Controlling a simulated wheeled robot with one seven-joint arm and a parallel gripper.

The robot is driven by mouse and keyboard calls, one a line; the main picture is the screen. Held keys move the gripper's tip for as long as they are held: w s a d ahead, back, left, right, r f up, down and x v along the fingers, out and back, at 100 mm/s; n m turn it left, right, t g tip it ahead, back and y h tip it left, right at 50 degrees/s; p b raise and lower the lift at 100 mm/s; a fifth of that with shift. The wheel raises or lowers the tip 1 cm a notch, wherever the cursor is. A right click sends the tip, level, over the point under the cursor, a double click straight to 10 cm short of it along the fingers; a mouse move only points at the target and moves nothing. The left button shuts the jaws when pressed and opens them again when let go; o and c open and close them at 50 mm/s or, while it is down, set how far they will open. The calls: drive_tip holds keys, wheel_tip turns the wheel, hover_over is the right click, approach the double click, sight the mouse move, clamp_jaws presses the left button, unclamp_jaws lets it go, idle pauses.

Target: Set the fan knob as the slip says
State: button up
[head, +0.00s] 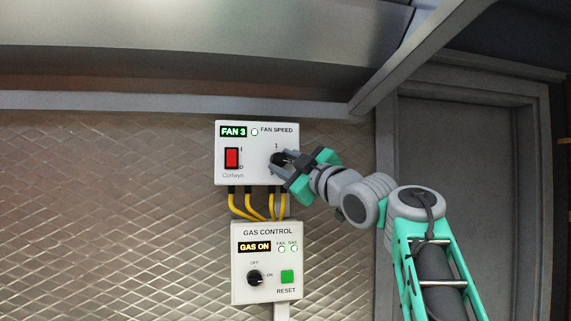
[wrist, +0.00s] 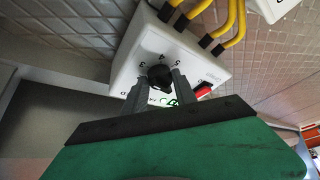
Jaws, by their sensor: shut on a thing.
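The fan speed box (head: 257,178) is a white panel on the wall in the head view. Its lit display (head: 233,132) reads FAN 3. The black fan knob (head: 277,159) is on its right side, mostly hidden by my gripper (head: 290,171). In the wrist view my gripper (wrist: 158,90) has its two grey fingers on either side of the black fan knob (wrist: 160,77), shut on it. Printed numbers, including 3, 4 and 5, show around the knob there. No slip is in view.
Below hangs the gas control box (head: 240,291), with display GAS ON, a black knob (head: 254,278) and a green reset button (head: 287,276). Yellow cables (head: 240,207) join the boxes. A red switch (head: 232,158) is left of the fan knob. A metal hood (head: 200,60) is above.

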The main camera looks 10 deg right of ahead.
clamp_jaws()
drive_tip(key=shift+f+b, duration=0.15)
drive_tip(key=shift+b, duration=0.2)
